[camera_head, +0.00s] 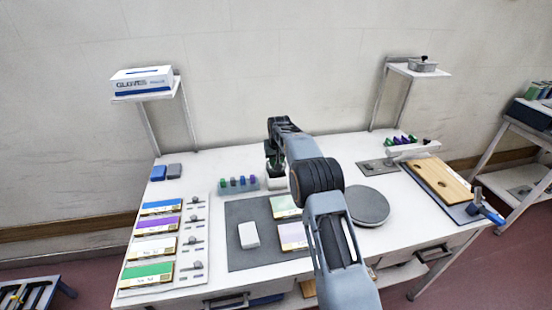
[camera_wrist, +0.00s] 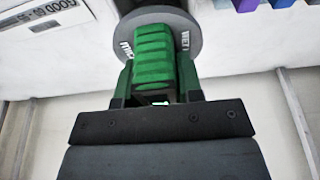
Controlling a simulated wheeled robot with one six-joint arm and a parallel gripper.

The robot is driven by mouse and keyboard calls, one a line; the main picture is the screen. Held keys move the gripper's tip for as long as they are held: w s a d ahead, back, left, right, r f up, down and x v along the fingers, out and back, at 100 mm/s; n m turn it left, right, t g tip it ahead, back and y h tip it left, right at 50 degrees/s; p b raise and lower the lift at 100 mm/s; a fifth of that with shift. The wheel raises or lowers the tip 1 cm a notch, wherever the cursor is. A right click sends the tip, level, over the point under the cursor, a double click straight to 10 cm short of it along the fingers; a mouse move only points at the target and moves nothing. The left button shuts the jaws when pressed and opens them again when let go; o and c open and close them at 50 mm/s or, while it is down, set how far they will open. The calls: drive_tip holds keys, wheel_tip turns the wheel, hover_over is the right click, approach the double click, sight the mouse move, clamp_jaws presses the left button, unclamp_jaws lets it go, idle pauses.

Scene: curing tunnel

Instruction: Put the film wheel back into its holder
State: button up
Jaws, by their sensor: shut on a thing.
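My gripper (camera_wrist: 155,92) is shut on the film wheel (camera_wrist: 203,38), a grey disc with dark and white lettering and a green ribbed grip between my fingers. In the head view, my gripper (camera_head: 276,160) is over the back middle of the table, and my arm hides part of this area. A small white block (camera_head: 277,183) shows just below it. I cannot tell whether this is the holder, or whether the wheel touches anything.
A clear rack of coloured pieces (camera_head: 238,186) stands left of the gripper. A grey mat (camera_head: 240,215) holds a white block (camera_head: 249,235) and pale panels (camera_head: 285,207). A round grey plate (camera_head: 368,206) lies to the right. Boxed cards (camera_head: 160,208) line the left side.

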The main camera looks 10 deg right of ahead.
drive_tip(key=shift+f+b, duration=0.75)
drive_tip(key=shift+f, duration=0.65)
drive_tip(key=o, duration=1.6)
drive_tip(key=shift+f, duration=0.1)
drive_tip(key=shift+r+p, duration=2.6)
drive_tip(key=shift+r, duration=1)
